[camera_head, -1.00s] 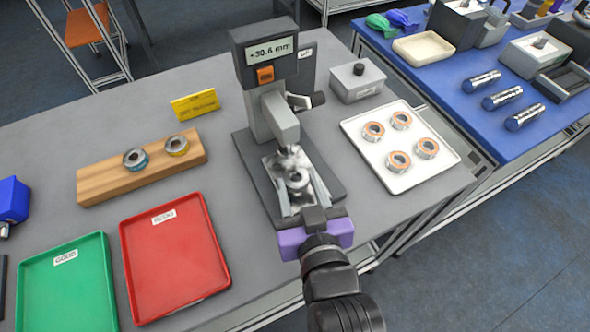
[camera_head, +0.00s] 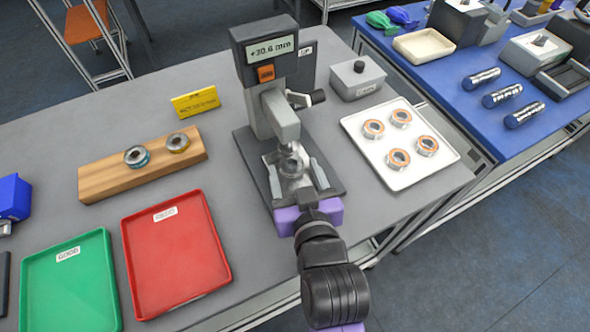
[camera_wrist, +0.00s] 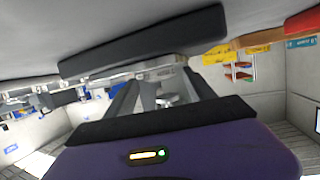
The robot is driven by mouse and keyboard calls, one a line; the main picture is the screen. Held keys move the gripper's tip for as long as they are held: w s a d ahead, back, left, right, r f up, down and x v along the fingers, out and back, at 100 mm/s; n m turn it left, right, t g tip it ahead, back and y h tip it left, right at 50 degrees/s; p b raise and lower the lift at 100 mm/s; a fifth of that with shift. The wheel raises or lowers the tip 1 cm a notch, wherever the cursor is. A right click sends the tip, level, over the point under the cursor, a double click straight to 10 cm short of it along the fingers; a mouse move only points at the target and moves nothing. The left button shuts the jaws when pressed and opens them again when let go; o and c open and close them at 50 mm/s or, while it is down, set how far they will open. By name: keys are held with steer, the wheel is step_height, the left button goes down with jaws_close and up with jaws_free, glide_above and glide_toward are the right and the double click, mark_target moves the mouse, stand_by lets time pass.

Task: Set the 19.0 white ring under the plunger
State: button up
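The measuring stand (camera_head: 262,75) has a display reading about +30.6 mm, and its plunger (camera_head: 287,140) points down over the base. A pale metallic ring, apparently the white ring (camera_head: 292,164), is low over the stand's base, at or just in front of the plunger tip. The fingers and part of the ring also show in the wrist view (camera_wrist: 165,98). Its 19.0 marking cannot be read, nor whether it touches the base.
A white tray (camera_head: 380,168) with several orange-marked rings lies right of the stand. A red tray (camera_head: 175,260) and a green tray (camera_head: 68,290) lie front left.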

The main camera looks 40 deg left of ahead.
steer(key=shift+r, duration=0.15)
steer(key=v, duration=1.2)
steer(key=shift+b, duration=0.3)
steer(key=s+d+f+m+t+h, duration=0.1)
steer(key=d+f+m+t+h, duration=0.2)
steer(key=d, duration=0.8)
steer(key=s+d+f+m+t+h, duration=0.2)
steer(key=d+f+m+h, duration=0.15)
steer(key=d, duration=0.75)
steer(key=s+d+r+m+t+h, duration=0.1)
steer(key=s+d+m+h, duration=0.3)
steer(key=s+d, duration=0.7)
steer(key=shift+s+d+r+h, duration=0.2)
steer(key=shift+s+r+h, duration=0.25)
steer(key=shift+h, duration=0.2)
steer(key=shift+c, duration=0.3)
